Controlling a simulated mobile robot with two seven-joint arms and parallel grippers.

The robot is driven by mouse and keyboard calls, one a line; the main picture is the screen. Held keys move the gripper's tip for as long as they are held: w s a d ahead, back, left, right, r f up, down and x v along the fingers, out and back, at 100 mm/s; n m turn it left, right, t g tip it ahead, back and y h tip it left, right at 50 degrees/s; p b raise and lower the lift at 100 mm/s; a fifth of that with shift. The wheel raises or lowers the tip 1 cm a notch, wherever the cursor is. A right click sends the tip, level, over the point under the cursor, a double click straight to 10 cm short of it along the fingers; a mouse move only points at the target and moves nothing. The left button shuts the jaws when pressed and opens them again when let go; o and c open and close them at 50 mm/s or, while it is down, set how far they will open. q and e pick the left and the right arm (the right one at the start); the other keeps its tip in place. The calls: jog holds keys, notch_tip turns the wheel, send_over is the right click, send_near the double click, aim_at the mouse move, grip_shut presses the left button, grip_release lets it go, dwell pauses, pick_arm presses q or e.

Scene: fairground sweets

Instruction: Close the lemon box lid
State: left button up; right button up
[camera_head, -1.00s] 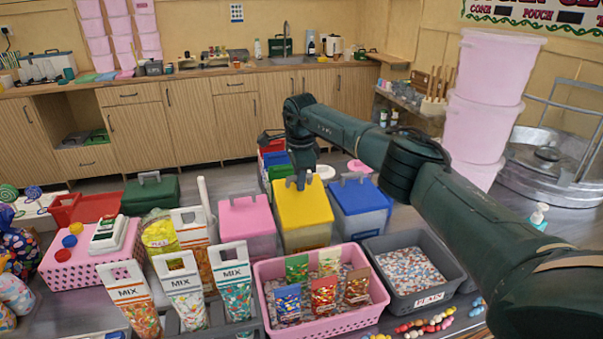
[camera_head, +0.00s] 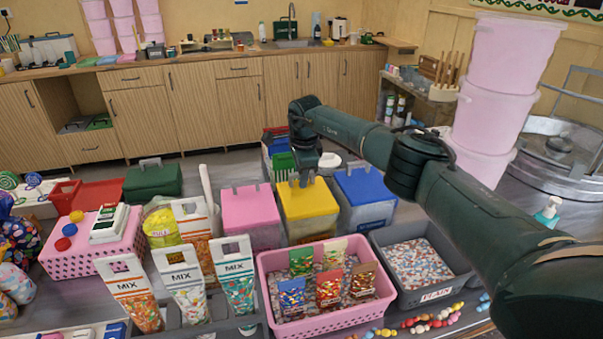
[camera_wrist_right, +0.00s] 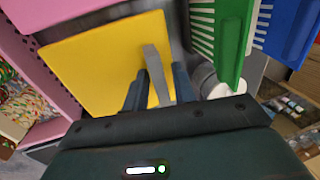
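The lemon box (camera_head: 309,231) stands among similar boxes on the counter, its yellow lid (camera_head: 318,203) lying about level on top. The lid also fills the upper left of the right wrist view (camera_wrist_right: 95,65). A grey handle (camera_wrist_right: 152,62) stands up from it. My right gripper (camera_head: 304,181) is over the lid's back part. In the wrist view its two dark fingers (camera_wrist_right: 160,88) are on either side of the handle, with narrow gaps, so it looks open around it. Whether the lid's rim sits fully down is hard to tell. My left gripper is not in view.
A pink-lidded box (camera_head: 250,207) stands left and a blue-lidded box (camera_head: 364,187) right, both close. A pink basket (camera_head: 318,325) of packets and a grey tub (camera_head: 440,283) are in front. Green and blue slotted pieces (camera_wrist_right: 220,40) are near the gripper.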

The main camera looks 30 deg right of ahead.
jog(key=shift+o, duration=0.2)
notch_tip(320, 180, up, 5)
jog(key=p, duration=0.2)
jog(key=shift+f+p, duration=0.2)
jog(key=shift+p, duration=0.1)
notch_tip(320, 180, up, 8)
